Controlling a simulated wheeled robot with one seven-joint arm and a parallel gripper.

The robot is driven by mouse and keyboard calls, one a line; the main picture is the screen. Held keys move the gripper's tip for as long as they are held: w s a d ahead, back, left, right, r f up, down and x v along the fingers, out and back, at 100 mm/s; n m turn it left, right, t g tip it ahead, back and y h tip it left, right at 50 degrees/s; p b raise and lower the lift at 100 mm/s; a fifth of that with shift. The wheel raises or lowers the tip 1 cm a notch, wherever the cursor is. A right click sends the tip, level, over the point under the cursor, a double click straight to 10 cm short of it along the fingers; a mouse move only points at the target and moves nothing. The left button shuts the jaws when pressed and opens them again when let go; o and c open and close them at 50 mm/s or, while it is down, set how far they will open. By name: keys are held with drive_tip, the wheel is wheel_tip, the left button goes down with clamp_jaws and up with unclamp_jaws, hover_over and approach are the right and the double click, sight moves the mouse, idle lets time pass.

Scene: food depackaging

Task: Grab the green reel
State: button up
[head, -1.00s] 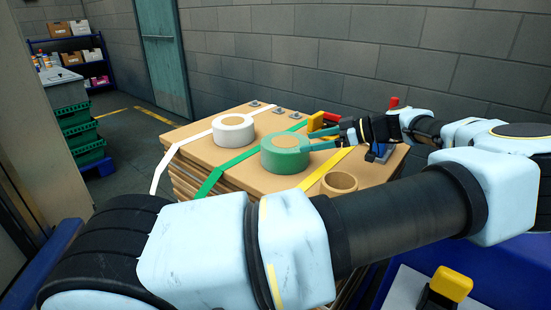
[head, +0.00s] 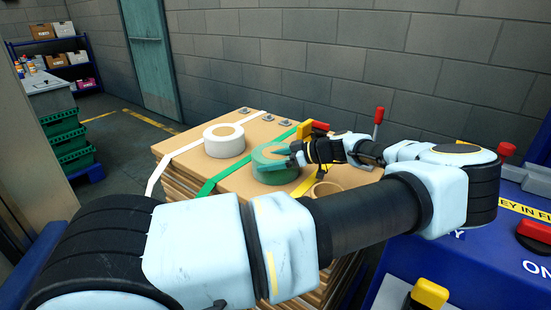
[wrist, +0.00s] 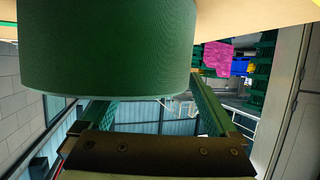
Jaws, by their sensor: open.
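The green reel (head: 275,176) is a thick roll lying flat on a stack of tan boards, at the end of a green strap. My gripper (head: 280,152) reaches in from the right, and its open fingers overlap the reel's upper part in the head view. In the wrist view the reel (wrist: 110,45) fills the upper left and middle. The fingers show to the lower left and right of its lower edge. The reel hides part of the fingertips, and I cannot tell whether they touch it.
A white reel (head: 224,141) lies left of the green one. A tan ring (head: 325,189) and a yellow strap (head: 309,183) are close on the right, partly behind my arm.

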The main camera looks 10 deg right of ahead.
drive_tip(key=shift+f, duration=0.1)
drive_tip(key=shift+c, duration=0.2)
clamp_jaws()
idle(0.5)
